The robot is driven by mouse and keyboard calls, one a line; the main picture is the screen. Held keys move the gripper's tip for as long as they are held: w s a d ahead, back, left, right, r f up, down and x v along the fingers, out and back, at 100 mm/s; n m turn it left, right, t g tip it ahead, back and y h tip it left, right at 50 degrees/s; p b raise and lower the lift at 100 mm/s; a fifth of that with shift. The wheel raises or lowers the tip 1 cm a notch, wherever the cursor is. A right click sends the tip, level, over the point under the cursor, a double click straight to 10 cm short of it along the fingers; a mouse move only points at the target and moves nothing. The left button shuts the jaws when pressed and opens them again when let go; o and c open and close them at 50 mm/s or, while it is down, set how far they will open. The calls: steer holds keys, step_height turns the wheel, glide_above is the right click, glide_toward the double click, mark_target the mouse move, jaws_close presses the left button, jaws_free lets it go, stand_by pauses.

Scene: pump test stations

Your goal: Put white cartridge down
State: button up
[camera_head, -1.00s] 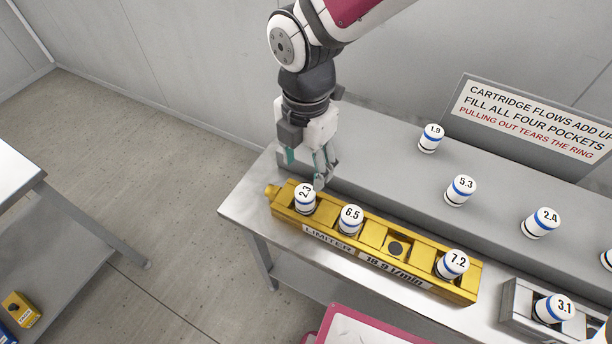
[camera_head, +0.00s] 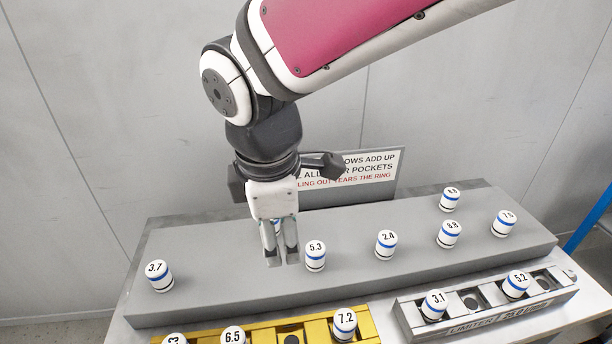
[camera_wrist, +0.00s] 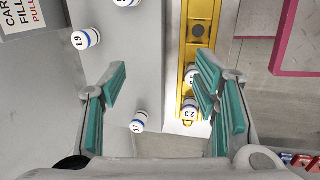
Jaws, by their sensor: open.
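Several white cartridges with blue bands stand upright on the grey raised shelf (camera_head: 215,285). The 3.7 cartridge (camera_head: 159,276) stands alone near its left end and also shows in the wrist view (camera_wrist: 139,121). My gripper (camera_head: 282,260) is over the shelf between the 3.7 and the 5.3 cartridge (camera_head: 315,256). It is open and empty; in the wrist view, its green-padded fingers (camera_wrist: 160,92) are wide apart with nothing held. A cartridge behind the fingers is mostly hidden in the head view; the wrist view shows the 1.9 cartridge (camera_wrist: 86,38).
The yellow limiter block (camera_head: 372,330) at the front holds the 2.3, 6.5 and 7.2 cartridges, with one pocket empty. A grey limiter block (camera_head: 480,322) holds the 3.1 and 5.2 cartridges. A sign (camera_head: 370,168) stands behind the shelf.

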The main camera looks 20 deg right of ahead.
steer(key=s+d+r+m+t, duration=0.2)
steer(key=s+d+m, duration=0.8)
steer(key=m, duration=0.7)
steer(key=d+r, duration=0.1)
steer(key=d, duration=0.2)
steer(key=shift+s+d+r+y, duration=0.3)
steer(key=shift+s+r+y, duration=0.05)
steer(key=shift+r+y, duration=0.05)
steer(key=shift+r, duration=0.15)
